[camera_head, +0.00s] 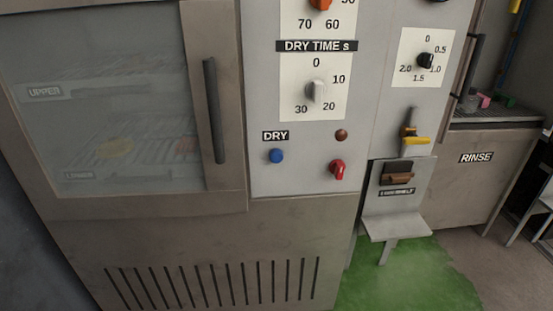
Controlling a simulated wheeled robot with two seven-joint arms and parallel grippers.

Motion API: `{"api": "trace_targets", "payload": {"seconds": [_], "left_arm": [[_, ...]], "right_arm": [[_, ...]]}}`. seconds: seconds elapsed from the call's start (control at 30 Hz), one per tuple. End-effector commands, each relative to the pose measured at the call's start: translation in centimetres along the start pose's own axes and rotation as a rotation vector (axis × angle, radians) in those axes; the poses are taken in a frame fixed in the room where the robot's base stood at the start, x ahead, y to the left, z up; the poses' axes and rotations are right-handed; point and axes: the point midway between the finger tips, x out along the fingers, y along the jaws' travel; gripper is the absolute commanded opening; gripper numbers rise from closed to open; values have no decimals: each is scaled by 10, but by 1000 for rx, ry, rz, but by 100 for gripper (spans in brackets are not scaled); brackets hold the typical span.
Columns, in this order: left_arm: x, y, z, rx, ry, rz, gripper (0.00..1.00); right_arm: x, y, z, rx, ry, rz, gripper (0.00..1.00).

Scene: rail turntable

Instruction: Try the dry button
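The dry button is a round blue knob (276,156) on the grey control panel, just below the black DRY label (275,135). Above it is the DRY TIME s dial (317,91), a pale knob on a white scale marked 0, 10, 20 and 30. A dark reddish-brown round lamp or button (341,135) sits to the right of the label. A red knob (338,169) is below that. Nothing touches the blue button. Neither of my grippers is in view.
A cabinet door (215,180) with a window and dark vertical handle (213,110) is left of the panel. Right of it are a yellow-handled lever (416,141), a small shelf (395,226) and a RINSE unit (476,175). The floor has a green patch (410,280).

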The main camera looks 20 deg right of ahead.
Motion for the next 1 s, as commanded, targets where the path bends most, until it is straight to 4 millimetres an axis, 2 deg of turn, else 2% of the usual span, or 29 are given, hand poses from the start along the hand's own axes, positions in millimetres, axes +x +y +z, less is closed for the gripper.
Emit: {"api": "trace_targets", "payload": {"seconds": [0.03,0.1,0.13,1.0], "left_arm": [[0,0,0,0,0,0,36],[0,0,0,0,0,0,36],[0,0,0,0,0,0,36],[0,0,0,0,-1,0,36]], "right_arm": [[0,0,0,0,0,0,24],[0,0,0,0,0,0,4],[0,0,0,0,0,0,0],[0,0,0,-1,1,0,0]]}}
